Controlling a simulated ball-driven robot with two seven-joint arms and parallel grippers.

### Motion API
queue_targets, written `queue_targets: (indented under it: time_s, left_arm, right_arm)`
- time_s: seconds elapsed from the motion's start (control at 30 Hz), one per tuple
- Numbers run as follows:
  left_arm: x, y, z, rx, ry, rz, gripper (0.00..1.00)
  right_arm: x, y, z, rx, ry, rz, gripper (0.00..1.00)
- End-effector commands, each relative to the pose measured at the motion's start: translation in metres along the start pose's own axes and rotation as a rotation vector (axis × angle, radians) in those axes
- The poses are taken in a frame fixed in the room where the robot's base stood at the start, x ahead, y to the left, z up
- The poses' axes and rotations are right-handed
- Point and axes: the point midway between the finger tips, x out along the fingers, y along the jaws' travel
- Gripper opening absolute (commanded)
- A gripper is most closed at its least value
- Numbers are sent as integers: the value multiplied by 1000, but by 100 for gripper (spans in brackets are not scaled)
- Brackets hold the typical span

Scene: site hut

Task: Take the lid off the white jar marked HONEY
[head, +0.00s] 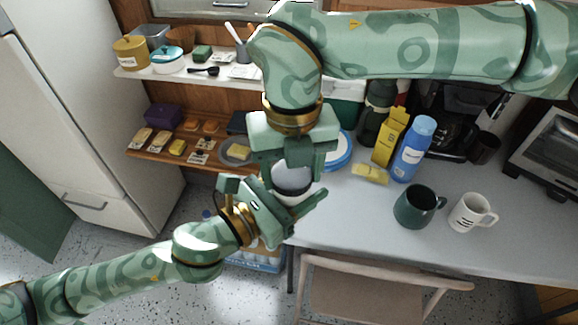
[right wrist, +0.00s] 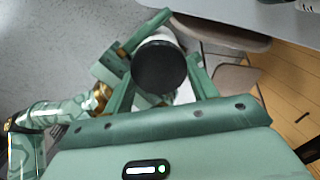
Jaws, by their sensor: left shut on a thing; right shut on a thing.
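A white jar (head: 291,198) with a dark round lid (right wrist: 159,67) is held up between my two grippers, in front of the counter's left end. Its white side also shows in the right wrist view (right wrist: 155,37). No HONEY marking is readable. My left gripper (head: 298,207) comes from below left and is shut on the white jar body. My right gripper (head: 291,168) comes from above and is shut around the lid, which shows greyish in the head view. The lid looks in line with the jar; I cannot tell whether there is a gap between them.
The grey counter (head: 340,225) holds a yellow carton (head: 390,138), a blue bottle (head: 413,150), a green mug (head: 415,206) and a white mug (head: 470,212). Shelves (head: 150,152) with pots and small items are at the left. A chair (head: 375,290) stands in front of the counter.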

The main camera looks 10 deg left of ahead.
Motion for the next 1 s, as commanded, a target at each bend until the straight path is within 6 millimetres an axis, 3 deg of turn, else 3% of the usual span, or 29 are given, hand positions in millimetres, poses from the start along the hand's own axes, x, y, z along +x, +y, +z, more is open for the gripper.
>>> queue_targets:
  time_s: [0.3, 0.5, 0.63, 1.0]
  left_arm:
    - [0, -4, 1, -4, -4, -11, 0]
    - [0, -4, 1, -4, -4, -11, 0]
    - [0, -5, 1, -4, -3, -11, 0]
    - [0, -4, 1, -4, -3, -10, 0]
  right_arm:
    - [-3, -5, 6, -1009, -16, -3, 30]
    - [-3, -6, 8, -1544, -17, -6, 30]
    - [-3, -6, 10, -1723, -18, -7, 30]
    - [-3, -6, 10, -1725, -17, -7, 30]
